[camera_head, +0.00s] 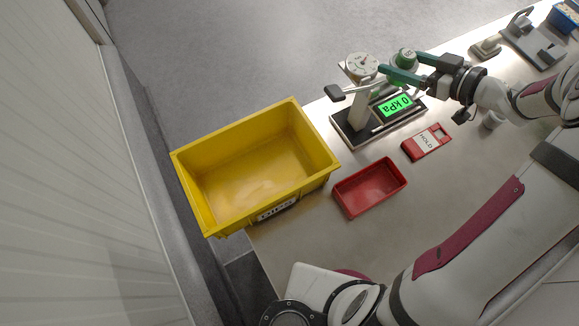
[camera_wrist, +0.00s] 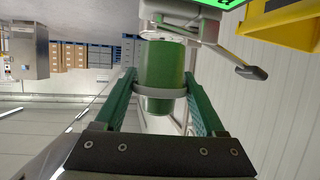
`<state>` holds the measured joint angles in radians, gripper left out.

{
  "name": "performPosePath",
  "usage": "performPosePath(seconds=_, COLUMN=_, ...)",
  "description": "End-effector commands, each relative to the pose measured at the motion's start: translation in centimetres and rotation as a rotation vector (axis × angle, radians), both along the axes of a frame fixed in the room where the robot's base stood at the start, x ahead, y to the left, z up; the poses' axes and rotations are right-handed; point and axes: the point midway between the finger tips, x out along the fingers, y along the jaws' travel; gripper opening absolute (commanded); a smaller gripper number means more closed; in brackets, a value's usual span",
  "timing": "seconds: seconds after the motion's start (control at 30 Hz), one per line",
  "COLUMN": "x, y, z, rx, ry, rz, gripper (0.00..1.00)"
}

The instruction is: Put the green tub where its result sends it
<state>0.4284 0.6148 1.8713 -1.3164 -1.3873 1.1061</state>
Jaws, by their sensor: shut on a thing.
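The green tub (camera_head: 406,54) is at the far side of the bench, just right of the press tester. A pale grey band circles it; I cannot tell whether the band belongs to the tub. My gripper (camera_head: 402,68) is shut on the tub, one green finger on each side. In the wrist view the tub (camera_wrist: 163,65) is between the fingers. The tester (camera_head: 362,118) has a round dial (camera_head: 361,66), a lever (camera_head: 341,92) and a lit green screen (camera_head: 395,106) reading 0 kPa. A red box marked HOLD (camera_head: 426,142) lies in front of it.
A large empty yellow crate (camera_head: 322,163) stands at the bench's left end, with a label on its front. An empty red tray (camera_head: 345,205) lies between it and the HOLD box. Grey fixtures (camera_head: 532,42) and a blue bin (camera_head: 566,17) are at the far right.

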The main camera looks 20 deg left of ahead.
Motion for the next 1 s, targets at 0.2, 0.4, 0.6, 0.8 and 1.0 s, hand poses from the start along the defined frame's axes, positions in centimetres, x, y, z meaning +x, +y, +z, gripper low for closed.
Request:
performPosePath(seconds=0.2, x=-4.4, y=10.3, z=3.1, rx=-0.002, ry=-0.002, rz=0.163, gripper=0.00)
performPosePath(seconds=0.4, x=-8.7, y=16.0, z=4.6, rx=-0.004, ry=0.000, rz=0.268, gripper=0.00)
performPosePath(seconds=0.6, x=-14.2, y=18.4, z=0.6, rx=-0.009, ry=0.011, rz=0.442, gripper=0.00)
performPosePath(seconds=0.8, x=-18.3, y=19.7, z=-1.6, rx=0.002, ry=0.004, rz=0.562, gripper=0.00)
performPosePath(seconds=1.0, x=-18.8, y=19.8, z=-6.2, rx=0.005, ry=0.007, rz=0.575, gripper=0.00)
